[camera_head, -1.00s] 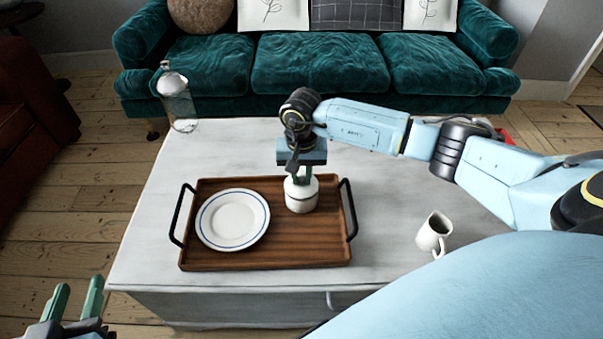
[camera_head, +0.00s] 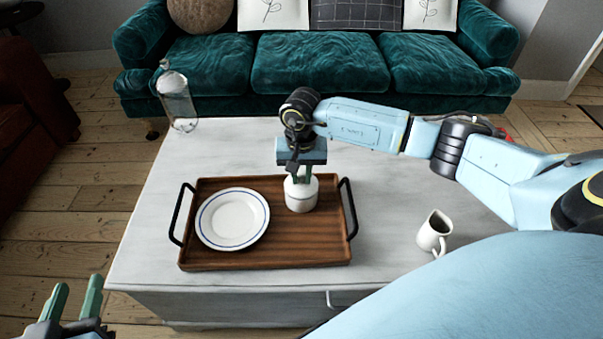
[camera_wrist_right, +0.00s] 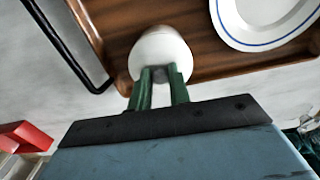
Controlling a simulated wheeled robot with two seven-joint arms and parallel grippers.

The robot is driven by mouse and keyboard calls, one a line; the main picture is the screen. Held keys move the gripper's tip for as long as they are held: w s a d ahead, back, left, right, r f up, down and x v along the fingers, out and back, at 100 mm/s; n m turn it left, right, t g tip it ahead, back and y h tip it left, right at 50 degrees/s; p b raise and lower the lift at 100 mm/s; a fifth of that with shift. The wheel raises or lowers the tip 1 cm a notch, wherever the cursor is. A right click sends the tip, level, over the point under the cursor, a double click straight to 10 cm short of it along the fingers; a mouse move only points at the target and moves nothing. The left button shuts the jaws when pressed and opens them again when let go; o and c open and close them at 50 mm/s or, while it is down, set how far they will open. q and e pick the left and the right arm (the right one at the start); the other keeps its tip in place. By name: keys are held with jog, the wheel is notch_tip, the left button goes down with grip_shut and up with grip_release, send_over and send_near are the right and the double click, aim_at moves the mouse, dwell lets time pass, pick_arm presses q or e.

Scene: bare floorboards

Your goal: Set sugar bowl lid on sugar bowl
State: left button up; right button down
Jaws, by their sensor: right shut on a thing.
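The white sugar bowl (camera_head: 301,201) stands upright on the right part of the wooden tray, beside the plate. The white sugar bowl lid (camera_head: 300,182) appears to sit on the bowl's top; its edge is hard to tell from the bowl. My right gripper (camera_head: 300,173) points down over the bowl and is shut on the lid. In the right wrist view, the green fingers (camera_wrist_right: 162,78) close at the top of the white bowl and lid (camera_wrist_right: 160,46), partly hiding the knob. My left gripper (camera_head: 72,299) is open and empty at the lower left, off the table.
The wooden tray (camera_head: 290,252) has black handles and holds a blue-rimmed white plate (camera_head: 232,219). A white creamer jug (camera_head: 434,233) stands right of the tray. A glass bottle (camera_head: 176,98) stands at the table's far left corner. The white table (camera_head: 385,265) is clear between tray and jug.

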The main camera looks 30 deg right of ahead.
aim_at(301, 178)
jog(key=shift+f+b, duration=0.45)
jog(key=shift+f, duration=0.1)
jog(key=c, duration=1.6)
grip_release()
notch_tip(301, 178, up, 11)
jog(key=p, duration=0.7)
jog(key=shift+p, duration=0.35)
